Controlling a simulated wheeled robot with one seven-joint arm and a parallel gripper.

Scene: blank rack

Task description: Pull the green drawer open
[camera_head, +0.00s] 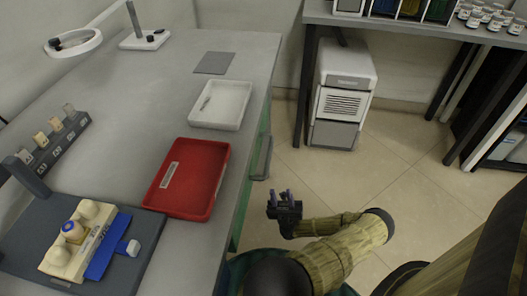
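The green front (265,125) of the grey bench shows only as a thin strip below the bench's right edge, seen very steeply. I cannot tell the drawer's outline in it or how far it is open. A grey bar-like piece (264,160) sticks out to the right of the strip and may be a handle. My gripper (281,193) is right of the bench edge, beside the red tray and below and right of the grey piece.
On the bench top (130,105) are a red tray (211,210), a white tray (193,118), a grey mat (214,63) and a rack of samples (45,150). A white-and-grey machine (343,100) stands on the floor at the back. The tiled floor (340,175) around my gripper is clear.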

